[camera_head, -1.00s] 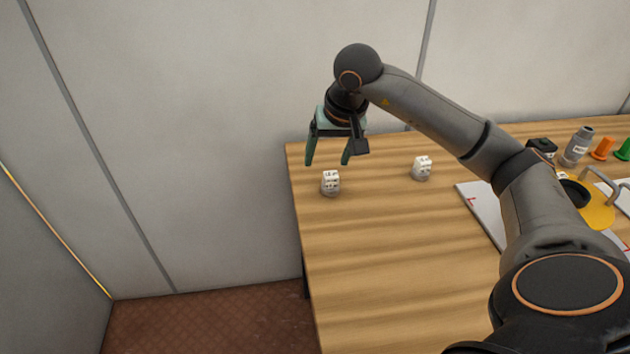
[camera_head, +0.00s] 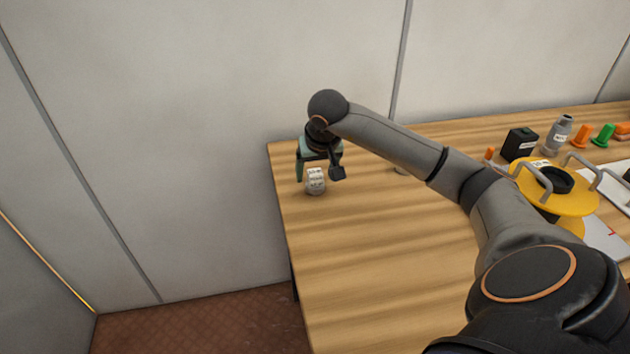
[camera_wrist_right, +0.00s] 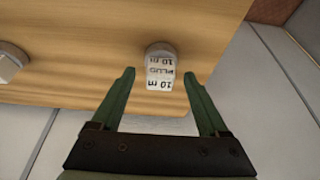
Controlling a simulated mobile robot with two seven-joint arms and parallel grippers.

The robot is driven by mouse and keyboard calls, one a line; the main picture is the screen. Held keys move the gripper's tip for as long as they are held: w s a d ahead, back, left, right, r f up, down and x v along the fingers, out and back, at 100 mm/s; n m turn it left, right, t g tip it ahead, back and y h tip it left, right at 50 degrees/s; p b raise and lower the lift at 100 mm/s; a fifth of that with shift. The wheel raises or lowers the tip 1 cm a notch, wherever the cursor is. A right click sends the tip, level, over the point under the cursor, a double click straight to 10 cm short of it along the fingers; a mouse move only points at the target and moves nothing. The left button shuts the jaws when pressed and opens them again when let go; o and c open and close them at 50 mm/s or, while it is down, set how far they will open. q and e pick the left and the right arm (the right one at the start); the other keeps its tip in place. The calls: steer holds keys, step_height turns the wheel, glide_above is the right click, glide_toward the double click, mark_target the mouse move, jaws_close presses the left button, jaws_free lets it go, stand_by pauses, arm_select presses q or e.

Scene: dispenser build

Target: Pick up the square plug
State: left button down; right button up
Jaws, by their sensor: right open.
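A small plug (camera_head: 316,183) with a grey base and a white label block stands near the table's far left corner. In the right wrist view this plug (camera_wrist_right: 160,66) shows the words PLUG and 10 m. My right gripper (camera_head: 318,175) is open just above and around it. In the wrist view its green fingertips (camera_wrist_right: 159,76) lie to either side of the plug, with gaps. A second plug (camera_wrist_right: 10,62) is cut by the left edge of the wrist view; in the head view my arm mostly hides it. I cannot tell which is square. My left gripper is out of view.
The wooden table (camera_head: 370,270) is bare around the plug and in front. To the right are a yellow handled part (camera_head: 545,188), a black box (camera_head: 519,144), a grey bottle (camera_head: 558,134) and orange and green pieces (camera_head: 603,135). A wall stands behind the table.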

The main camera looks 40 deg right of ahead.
steer(key=shift+w+d+f, duration=0.1)
steer(key=shift+w+f, duration=0.05)
steer(key=shift+f, duration=0.25)
steer(key=shift+c, duration=0.2)
jaws_close()
steer(key=shift+r, duration=0.1)
